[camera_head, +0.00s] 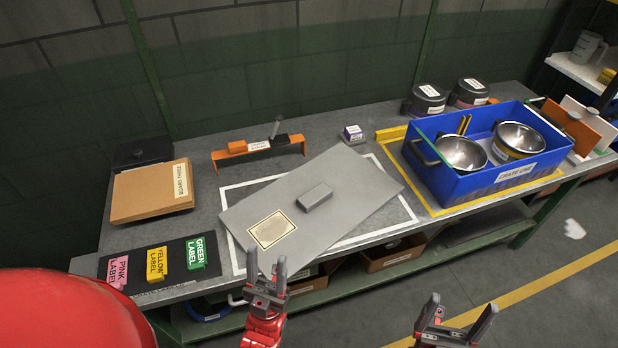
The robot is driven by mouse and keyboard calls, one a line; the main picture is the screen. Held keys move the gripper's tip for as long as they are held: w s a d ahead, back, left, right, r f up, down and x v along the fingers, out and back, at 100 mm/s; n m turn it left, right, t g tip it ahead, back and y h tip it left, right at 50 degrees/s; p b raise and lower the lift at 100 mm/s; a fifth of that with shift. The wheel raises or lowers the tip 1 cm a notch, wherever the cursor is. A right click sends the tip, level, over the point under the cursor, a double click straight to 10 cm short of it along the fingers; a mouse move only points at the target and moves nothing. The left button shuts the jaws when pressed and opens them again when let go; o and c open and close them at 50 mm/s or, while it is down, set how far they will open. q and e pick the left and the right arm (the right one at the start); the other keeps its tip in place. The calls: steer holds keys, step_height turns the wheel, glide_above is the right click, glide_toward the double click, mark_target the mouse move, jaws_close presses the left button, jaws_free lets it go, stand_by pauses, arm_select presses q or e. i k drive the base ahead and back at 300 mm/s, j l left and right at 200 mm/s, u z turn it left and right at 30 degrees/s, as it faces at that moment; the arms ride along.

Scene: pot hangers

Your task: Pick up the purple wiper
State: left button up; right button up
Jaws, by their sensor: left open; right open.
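A small white and purple block (353,133) stands at the back of the workbench, behind the grey board; it may be the purple wiper, but it is too small to tell. My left gripper (266,270) is open and empty, at the front edge of the bench near the lower corner of the grey board. My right gripper (462,307) is open and empty, in front of the bench over the floor. Both grippers are well apart from the block.
A tilted grey board (345,190) with a raised block covers the bench middle. A blue crate (490,184) with metal bowls stands right. An orange rack (228,156) is behind the board. A cardboard-coloured box (140,195) and colour labels (157,264) lie left. Dark tins (425,100) stand behind the crate.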

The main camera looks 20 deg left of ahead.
mark_target(351, 135)
steer(key=i+l+z, duration=0.25)
steer(key=i, duration=0.25)
steer(key=i+z, duration=0.25)
steer(key=i, duration=0.3)
